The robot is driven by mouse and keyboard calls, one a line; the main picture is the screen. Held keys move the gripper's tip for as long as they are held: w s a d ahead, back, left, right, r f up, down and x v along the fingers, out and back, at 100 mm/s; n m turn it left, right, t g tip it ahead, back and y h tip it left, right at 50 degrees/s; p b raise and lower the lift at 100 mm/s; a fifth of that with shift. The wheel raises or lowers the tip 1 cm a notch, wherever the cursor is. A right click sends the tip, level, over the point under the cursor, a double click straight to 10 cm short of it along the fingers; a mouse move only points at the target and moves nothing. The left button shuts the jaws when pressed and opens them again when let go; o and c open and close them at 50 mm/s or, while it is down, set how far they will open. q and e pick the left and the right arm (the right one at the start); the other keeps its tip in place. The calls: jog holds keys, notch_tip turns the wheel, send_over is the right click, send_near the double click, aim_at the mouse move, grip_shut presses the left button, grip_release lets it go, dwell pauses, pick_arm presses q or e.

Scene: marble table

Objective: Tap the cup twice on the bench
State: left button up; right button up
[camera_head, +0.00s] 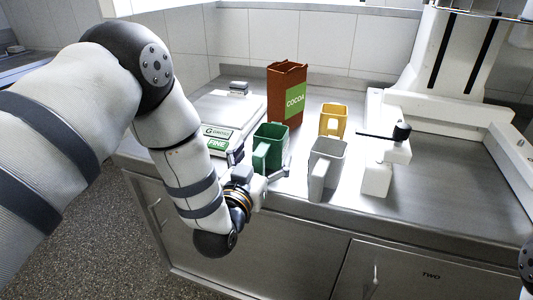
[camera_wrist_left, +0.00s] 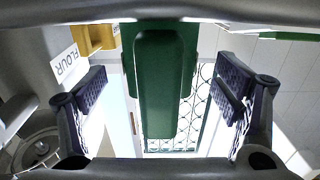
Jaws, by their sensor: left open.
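A green cup (camera_head: 271,147) stands on the steel bench (camera_head: 430,208), with its handle facing the front. A grey cup (camera_head: 327,163) and a yellow cup (camera_head: 333,119) stand to its right. My left gripper (camera_head: 262,166) is open at the front of the green cup, its fingers on either side of the handle. In the left wrist view, the green handle (camera_wrist_left: 165,85) fills the middle between the two dark finger pads, with visible gaps to both.
A brown cocoa bag (camera_head: 286,92) stands behind the cups. Labels (camera_head: 217,139) reading fine and gross lie by a flat pale scale (camera_head: 220,110) at left. A white apparatus (camera_head: 385,165) with a black knob stands right of the grey cup.

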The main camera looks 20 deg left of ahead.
aim_at(266, 143)
pick_arm(q)
jog(key=shift+w, duration=1.45)
jog(key=shift+c, duration=0.5)
jog(key=c, duration=1.3)
jog(key=shift+r, duration=1.2)
jog(key=shift+f, duration=1.35)
jog(key=shift+f, duration=0.1)
